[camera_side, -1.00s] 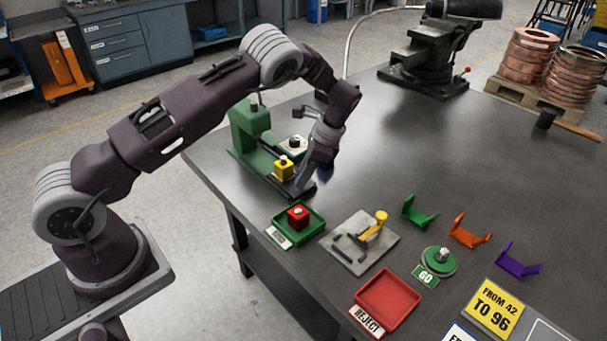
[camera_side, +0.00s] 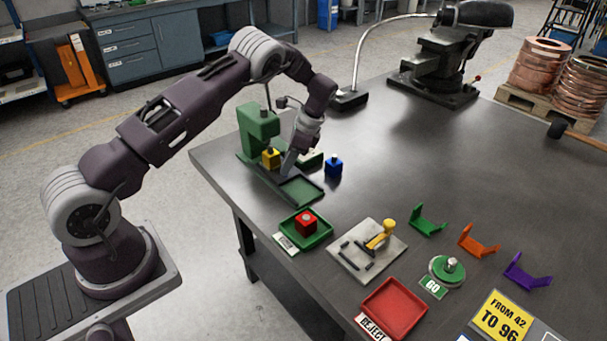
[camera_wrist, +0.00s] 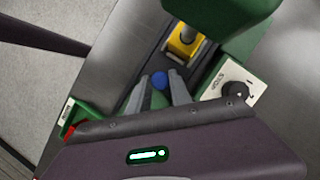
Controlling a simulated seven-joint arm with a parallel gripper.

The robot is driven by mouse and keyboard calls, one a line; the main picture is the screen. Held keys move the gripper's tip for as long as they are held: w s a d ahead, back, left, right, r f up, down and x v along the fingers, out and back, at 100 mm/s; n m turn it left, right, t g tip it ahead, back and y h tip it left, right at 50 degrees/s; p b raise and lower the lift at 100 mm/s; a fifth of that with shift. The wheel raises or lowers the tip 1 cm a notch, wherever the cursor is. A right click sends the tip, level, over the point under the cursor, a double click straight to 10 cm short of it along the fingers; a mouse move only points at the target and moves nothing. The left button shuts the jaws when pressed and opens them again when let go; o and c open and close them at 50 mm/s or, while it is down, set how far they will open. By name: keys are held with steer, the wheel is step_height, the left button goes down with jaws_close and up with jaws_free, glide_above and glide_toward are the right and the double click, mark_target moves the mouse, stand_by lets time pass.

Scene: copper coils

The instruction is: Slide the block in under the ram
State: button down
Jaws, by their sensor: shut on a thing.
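The yellow block (camera_side: 270,158) sits upright on the dark track (camera_side: 299,190) of the green press (camera_side: 257,122), beneath the front of its overhanging head. In the wrist view the yellow block (camera_wrist: 184,43) shows with a grey cylinder over its top, partly cut off by the green head. My gripper (camera_side: 287,172) points down at the track, on the open-end side of the block. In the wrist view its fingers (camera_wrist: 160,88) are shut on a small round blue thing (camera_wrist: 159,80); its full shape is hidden. I cannot tell whether the gripper touches the block.
A pale control box with a dark knob (camera_wrist: 233,94) stands beside the track. A green tray (camera_side: 302,238) with a red block (camera_side: 306,222) lies nearer.

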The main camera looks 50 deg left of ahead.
steer(key=shift+a, duration=1.35)
steer(key=c, duration=1.2)
jaws_free()
steer(key=shift+d+r, duration=0.1)
steer(key=v, duration=0.7)
